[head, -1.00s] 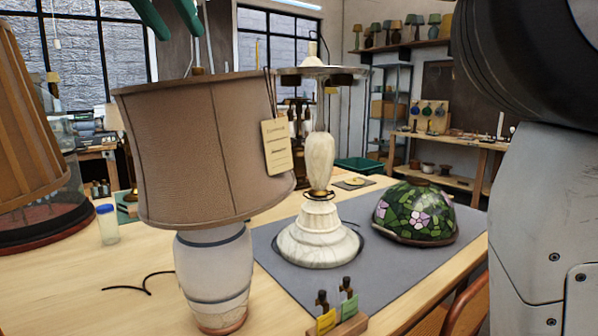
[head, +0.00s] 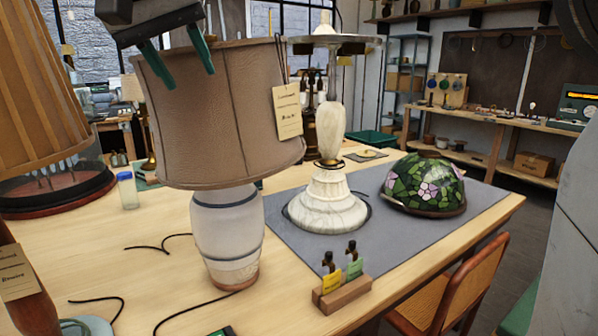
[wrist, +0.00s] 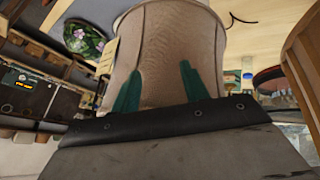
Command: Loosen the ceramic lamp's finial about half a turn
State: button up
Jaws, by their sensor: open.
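The lamp with a pale glazed ceramic-looking body (head: 226,232) and brown fabric shade (head: 220,120) stands upright on the bench. A paper tag (head: 288,112) hangs on the shade's right side. I cannot make out its finial; my gripper covers part of the shade's top. My gripper (head: 176,57) has green fingers, open and empty, overlapping the upper left of the shade in the head view. In the wrist view, the shade (wrist: 165,45) fills the space beyond and between the spread fingers (wrist: 158,88). I cannot tell whether they touch it.
A pale stone-like lamp base (head: 328,200) and a stained-glass shade (head: 425,185) sit on a grey mat (head: 400,235). A wooden block with small sockets (head: 342,290) is in front. A pleated shade (head: 35,100) stands close at left. Black cords lie on the bench.

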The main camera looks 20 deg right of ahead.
jog(key=d+f, duration=0.2)
jog(key=s+d+f+n+g, duration=0.1)
jog(key=d+f, duration=0.1)
jog(key=f, duration=0.1)
jog(key=s+d+f+n, duration=0.1)
jog(key=d+f, duration=0.1)
jog(key=f, duration=0.1)
jog(key=shift+s+d+g+y, duration=0.2)
jog(key=shift+s+g+y, duration=0.05)
jog(key=shift+g+y, duration=0.15)
jog(key=s+d+f+n+g+y, duration=0.1)
jog(key=s+d+f, duration=0.4)
jog(key=d+f, duration=0.3)
jog(key=shift+s+f+n+g, duration=0.25)
jog(key=shift+f+n+g, duration=0.05)
jog(key=shift+f+g, duration=0.1)
